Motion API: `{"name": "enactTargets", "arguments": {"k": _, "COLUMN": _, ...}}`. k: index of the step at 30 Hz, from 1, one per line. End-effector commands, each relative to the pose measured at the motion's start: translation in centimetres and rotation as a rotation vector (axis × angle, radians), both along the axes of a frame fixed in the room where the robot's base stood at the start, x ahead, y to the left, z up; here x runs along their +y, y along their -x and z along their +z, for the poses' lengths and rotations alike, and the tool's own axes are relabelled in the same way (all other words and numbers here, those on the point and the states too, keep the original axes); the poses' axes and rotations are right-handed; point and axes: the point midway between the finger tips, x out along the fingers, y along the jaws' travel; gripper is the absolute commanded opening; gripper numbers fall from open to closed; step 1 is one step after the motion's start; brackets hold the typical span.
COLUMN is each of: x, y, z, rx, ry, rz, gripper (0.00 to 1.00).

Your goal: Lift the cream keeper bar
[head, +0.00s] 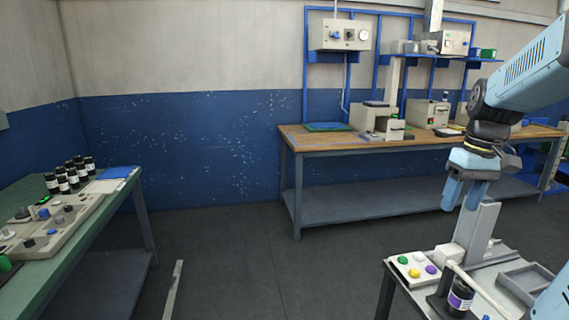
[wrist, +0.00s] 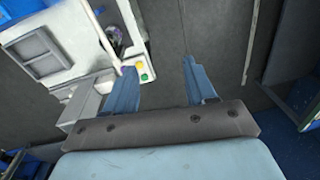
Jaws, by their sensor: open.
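The cream keeper bar (head: 480,290) appears as a thin pale bar running diagonally over the small machine stand at the lower right of the head view. In the wrist view it seems to be the pale strip (wrist: 99,32) at upper left, its near end close to the left finger. My gripper (head: 461,200) hangs above the stand with its blue fingers pointing down. It is open, and the wrist view shows grey floor between the fingers (wrist: 158,66). It is empty and apart from the bar.
A button box (head: 415,268) and a dark jar with a purple label (head: 461,297) sit by the bar. A grey upright (head: 482,230) and a grey tray (head: 525,280) are close by. A wooden bench (head: 330,141) stands behind, a green table (head: 100,235) at left.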

Motion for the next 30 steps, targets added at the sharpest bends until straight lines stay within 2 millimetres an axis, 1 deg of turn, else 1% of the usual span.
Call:
{"name": "enactTargets", "arguments": {"k": 1, "x": 1.3, "y": 0.6, "z": 0.4, "rx": -0.034, "ry": 0.001, "rz": -0.001, "gripper": 0.55}}
{"name": "enactTargets", "arguments": {"k": 3, "x": 3.0, "y": 1.3, "z": 0.9, "rx": -0.076, "ry": 0.005, "rz": -0.007, "gripper": 0.55}}
{"name": "enactTargets", "arguments": {"k": 9, "x": 7.7, "y": 3.7, "z": 1.9, "rx": -0.200, "ry": 0.021, "rz": -0.030, "gripper": 0.55}}
{"name": "enactTargets", "arguments": {"k": 15, "x": 12.0, "y": 6.5, "z": 2.4, "rx": -0.324, "ry": 0.042, "rz": -0.057, "gripper": 0.55}}
{"name": "enactTargets", "arguments": {"k": 18, "x": 13.7, "y": 7.8, "z": 2.4, "rx": -0.377, "ry": 0.053, "rz": -0.070, "gripper": 0.55}}
{"name": "enactTargets", "arguments": {"k": 21, "x": 14.9, "y": 8.8, "z": 2.3, "rx": -0.419, "ry": 0.062, "rz": -0.082, "gripper": 0.55}}
{"name": "enactTargets", "arguments": {"k": 24, "x": 15.6, "y": 9.4, "z": 2.2, "rx": -0.447, "ry": 0.066, "rz": -0.091, "gripper": 0.55}}
{"name": "enactTargets", "arguments": {"k": 30, "x": 16.1, "y": 9.7, "z": 2.0, "rx": -0.461, "ry": 0.069, "rz": -0.096, "gripper": 0.55}}
